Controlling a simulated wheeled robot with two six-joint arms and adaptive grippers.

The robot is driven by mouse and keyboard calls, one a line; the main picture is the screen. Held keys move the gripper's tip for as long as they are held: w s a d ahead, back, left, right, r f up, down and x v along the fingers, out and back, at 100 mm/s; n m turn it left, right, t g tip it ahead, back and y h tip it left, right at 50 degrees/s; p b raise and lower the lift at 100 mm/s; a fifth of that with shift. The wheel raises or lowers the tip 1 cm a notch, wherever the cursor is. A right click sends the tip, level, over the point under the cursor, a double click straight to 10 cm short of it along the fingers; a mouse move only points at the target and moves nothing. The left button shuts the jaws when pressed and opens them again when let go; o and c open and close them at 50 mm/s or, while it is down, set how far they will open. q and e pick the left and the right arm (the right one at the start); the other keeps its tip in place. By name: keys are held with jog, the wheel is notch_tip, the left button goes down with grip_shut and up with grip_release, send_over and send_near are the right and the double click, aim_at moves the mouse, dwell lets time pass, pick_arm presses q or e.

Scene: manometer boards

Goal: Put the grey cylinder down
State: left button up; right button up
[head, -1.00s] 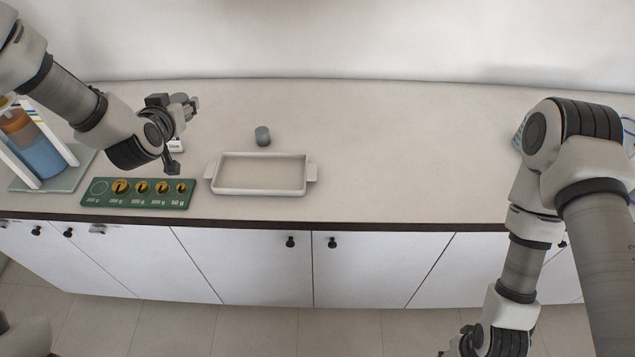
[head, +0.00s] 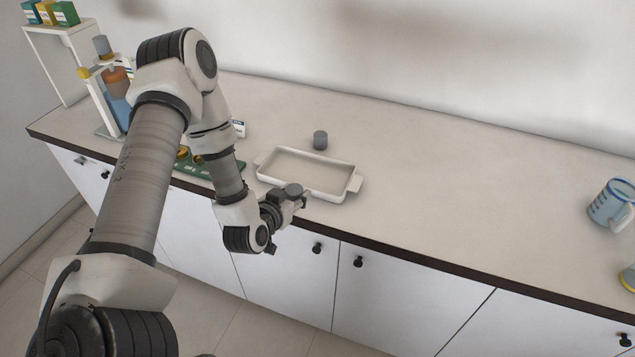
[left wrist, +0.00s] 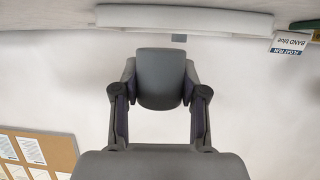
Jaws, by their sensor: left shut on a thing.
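My left gripper (head: 298,196) is shut on a grey cylinder (head: 292,189). It holds the cylinder by the counter's front edge, just in front of the white tray (head: 352,198). In the left wrist view the grey cylinder (left wrist: 161,78) sits between the two fingers, and the tray (left wrist: 185,18) shows as a pale band along the top. A second grey cylinder (head: 320,140) stands on the counter behind the tray. My right gripper is outside the views.
A green weight board (head: 222,170) with brass weights is partly hidden behind my left arm. The manometer stand (head: 108,100) is at the left, with boxes (head: 50,13) on a white shelf. A blue-marked jug (head: 610,203) stands far right. The counter's middle right is clear.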

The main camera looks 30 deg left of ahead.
pick_arm(q)
jog(key=b, duration=0.3)
send_over(323, 188)
jog(key=shift+s+a+f, duration=0.15)
jog(key=shift+f, duration=0.55)
jog(key=shift+w+f+b, duration=0.2)
jog(key=shift+w+b, duration=0.05)
jog(key=shift+b, duration=0.1)
notch_tip(323, 188, down, 3)
jog(key=shift+s+r+b, duration=0.1)
jog(key=shift+b, duration=1.1)
jog(key=shift+f, duration=0.2)
jog(key=o, duration=1.2)
jog(key=shift+r, duration=0.1)
